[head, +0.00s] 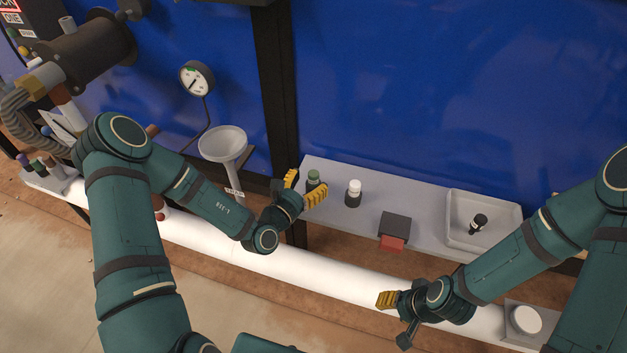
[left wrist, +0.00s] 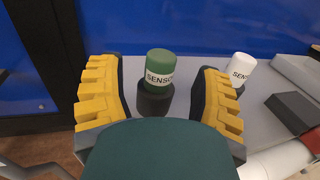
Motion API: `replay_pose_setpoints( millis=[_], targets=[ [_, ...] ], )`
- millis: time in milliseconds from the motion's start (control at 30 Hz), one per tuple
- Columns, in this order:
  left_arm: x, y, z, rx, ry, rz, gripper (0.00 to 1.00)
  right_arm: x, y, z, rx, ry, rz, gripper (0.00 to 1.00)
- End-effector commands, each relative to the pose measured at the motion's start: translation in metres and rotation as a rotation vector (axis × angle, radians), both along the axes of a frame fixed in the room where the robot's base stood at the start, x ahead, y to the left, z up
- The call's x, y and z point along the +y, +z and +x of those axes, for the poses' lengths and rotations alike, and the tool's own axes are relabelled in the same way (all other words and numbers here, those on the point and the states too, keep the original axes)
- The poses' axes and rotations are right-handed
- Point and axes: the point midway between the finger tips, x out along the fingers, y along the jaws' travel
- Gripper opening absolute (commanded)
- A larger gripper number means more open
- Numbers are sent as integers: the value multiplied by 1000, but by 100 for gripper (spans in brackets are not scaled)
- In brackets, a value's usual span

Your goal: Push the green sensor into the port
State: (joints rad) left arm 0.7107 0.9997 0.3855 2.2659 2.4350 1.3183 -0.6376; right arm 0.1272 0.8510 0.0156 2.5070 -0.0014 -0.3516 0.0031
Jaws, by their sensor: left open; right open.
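The green sensor (head: 313,177) stands upright at the left end of the grey shelf. The left wrist view shows its green top (left wrist: 160,64) with a label and a dark cylinder (left wrist: 154,98) below. I cannot tell whether that cylinder is the port or part of the sensor. My left gripper (head: 304,187) is open, with one yellow finger on each side of the sensor. In the left wrist view, gaps show between the sensor and both fingers. My right gripper (head: 394,312) is open and empty, low in front of the shelf.
A white sensor (head: 354,187) with a dark lower part stands right of the green one. Further right are a dark box with a red front (head: 394,229) and a tray (head: 456,208) holding a black-and-white item (head: 478,222). A white pipe (head: 330,274) runs in front.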

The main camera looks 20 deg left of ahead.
Motion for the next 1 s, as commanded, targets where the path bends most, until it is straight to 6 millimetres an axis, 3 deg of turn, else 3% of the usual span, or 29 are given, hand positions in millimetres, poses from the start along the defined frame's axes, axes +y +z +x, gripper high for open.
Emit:
replay_pose_setpoints(
  millis=[200,467,667,1000],
  targets=[
    [-7,-1,22,0,1,0,65,0,-6,1,-3,-1,0,47],
    [-8,0,24,1,0,0,65,0,-6,1,-3,-1,0,47],
    [-7,0,24,1,0,0,0,0,-6,1,-3,-1,0,47],
    [-7,3,24,0,0,0,0,0,-5,1,-3,-1,0,47]
  ],
)
